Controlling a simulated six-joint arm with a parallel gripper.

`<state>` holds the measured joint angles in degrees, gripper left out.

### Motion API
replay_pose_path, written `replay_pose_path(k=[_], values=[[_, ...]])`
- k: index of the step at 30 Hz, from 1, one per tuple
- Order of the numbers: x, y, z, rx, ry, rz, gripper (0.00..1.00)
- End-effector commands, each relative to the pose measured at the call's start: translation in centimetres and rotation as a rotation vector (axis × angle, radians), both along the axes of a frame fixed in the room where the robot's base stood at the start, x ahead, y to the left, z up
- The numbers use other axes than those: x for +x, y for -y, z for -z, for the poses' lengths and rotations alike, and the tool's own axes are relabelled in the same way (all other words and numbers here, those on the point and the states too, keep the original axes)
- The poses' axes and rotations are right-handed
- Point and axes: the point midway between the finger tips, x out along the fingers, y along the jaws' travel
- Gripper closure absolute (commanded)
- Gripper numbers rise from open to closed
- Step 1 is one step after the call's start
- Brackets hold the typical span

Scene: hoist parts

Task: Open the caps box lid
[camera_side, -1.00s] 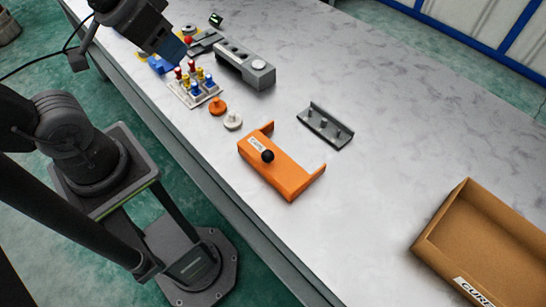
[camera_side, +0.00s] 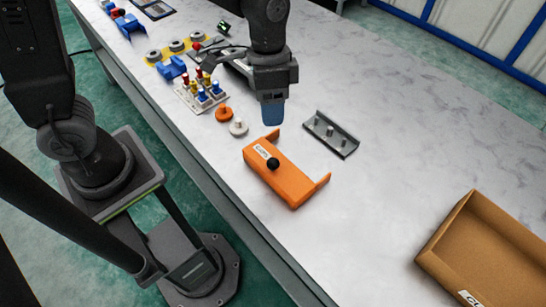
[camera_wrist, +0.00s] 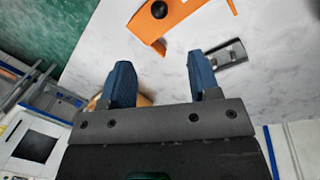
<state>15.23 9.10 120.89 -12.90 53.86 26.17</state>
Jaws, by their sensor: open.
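An orange part with a black knob and a small white label (camera_side: 285,181) lies on the marble table; it looks like the lid, but I cannot read the label surely. In the wrist view the orange part (camera_wrist: 180,14) shows at the top edge, cut off. My gripper (camera_side: 273,117) points down above the table, beyond the orange part and not touching it. In the wrist view my gripper (camera_wrist: 162,78) has its two blue fingers apart with nothing between them. No box under the orange part can be made out.
A grey tray with pegs (camera_side: 330,134) lies right of my gripper. White (camera_side: 238,127) and orange (camera_side: 224,114) knobbed discs and a rack of coloured pegs (camera_side: 203,95) stand left. An open brown box (camera_side: 447,228) is at lower right. The table between is clear.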

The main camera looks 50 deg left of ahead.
Motion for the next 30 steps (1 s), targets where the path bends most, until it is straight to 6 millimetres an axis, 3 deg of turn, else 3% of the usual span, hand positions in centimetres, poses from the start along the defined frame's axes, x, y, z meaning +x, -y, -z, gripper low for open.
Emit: replay_pose_path(k=[8, 21, 30], values=[[-0.3, 0.6, 2.9, 0.001, -0.012, 0.009, 0.44], [-1.3, 1.9, 11.4, 0.002, -0.012, 0.007, 0.44], [-1.5, 2.3, 13.7, 0.0, -0.007, 0.007, 0.44]])
